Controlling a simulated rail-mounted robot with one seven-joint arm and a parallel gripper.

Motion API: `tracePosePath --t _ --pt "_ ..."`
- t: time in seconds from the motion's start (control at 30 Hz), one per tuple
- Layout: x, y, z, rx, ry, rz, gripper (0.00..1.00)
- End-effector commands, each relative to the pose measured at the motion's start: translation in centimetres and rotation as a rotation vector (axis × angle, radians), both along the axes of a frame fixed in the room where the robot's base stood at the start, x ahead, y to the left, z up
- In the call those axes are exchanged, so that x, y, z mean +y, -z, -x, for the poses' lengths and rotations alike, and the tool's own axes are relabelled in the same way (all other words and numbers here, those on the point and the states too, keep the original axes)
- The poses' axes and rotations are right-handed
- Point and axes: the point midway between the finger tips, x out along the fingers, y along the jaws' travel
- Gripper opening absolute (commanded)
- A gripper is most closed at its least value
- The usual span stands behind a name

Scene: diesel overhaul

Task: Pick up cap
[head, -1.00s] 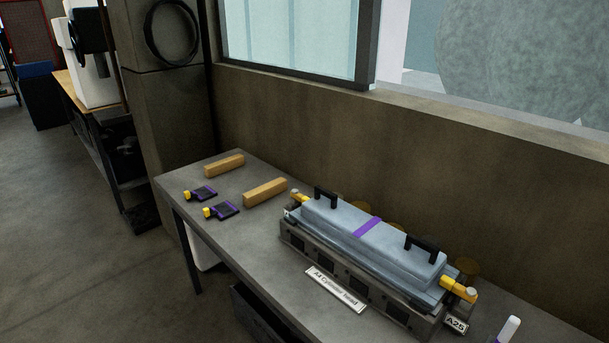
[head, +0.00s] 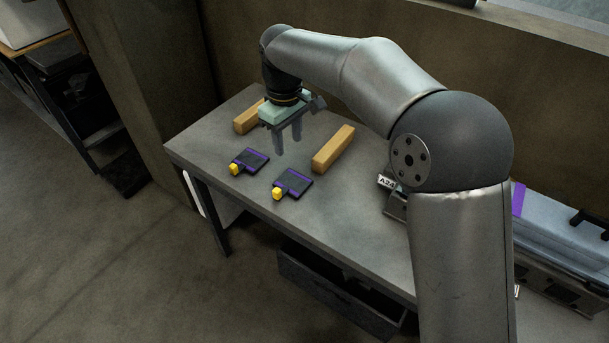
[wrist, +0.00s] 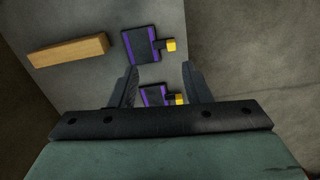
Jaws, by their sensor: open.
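Two flat dark pieces with purple edges lie on the grey bench; I cannot tell which thing is the cap. The left piece (head: 252,156) and the right piece (head: 296,180) each have a yellow block at the front end. My gripper (head: 288,146) is open and empty, pointing down above the bench, behind these pieces. In the wrist view the left piece (wrist: 152,95) shows between my gripper's fingers (wrist: 160,70), partly hidden by the gripper body. The right piece (wrist: 140,46) lies beyond the fingertips, with its yellow block (wrist: 171,45) to the right.
A wooden block (head: 333,149) lies right of my gripper; another wooden block (head: 246,118) is partly hidden behind it. The long pale cylinder-head assembly (head: 560,225) with handles and a purple band stands at right, partly behind my arm.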

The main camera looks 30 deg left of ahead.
Motion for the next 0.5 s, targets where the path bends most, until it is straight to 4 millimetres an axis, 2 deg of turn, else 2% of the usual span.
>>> tracePosePath --t 0.03,0.13,0.27,0.5 --pt "1.7 0.4 0.5 0.006 -0.035 -0.004 0.44" --pt "3.5 0.9 1.1 0.012 -0.075 -0.008 0.44" --pt "4.0 2.6 1.3 0.015 -0.088 -0.008 0.44" --pt "3.8 7.7 1.3 0.015 -0.085 -0.007 0.44"
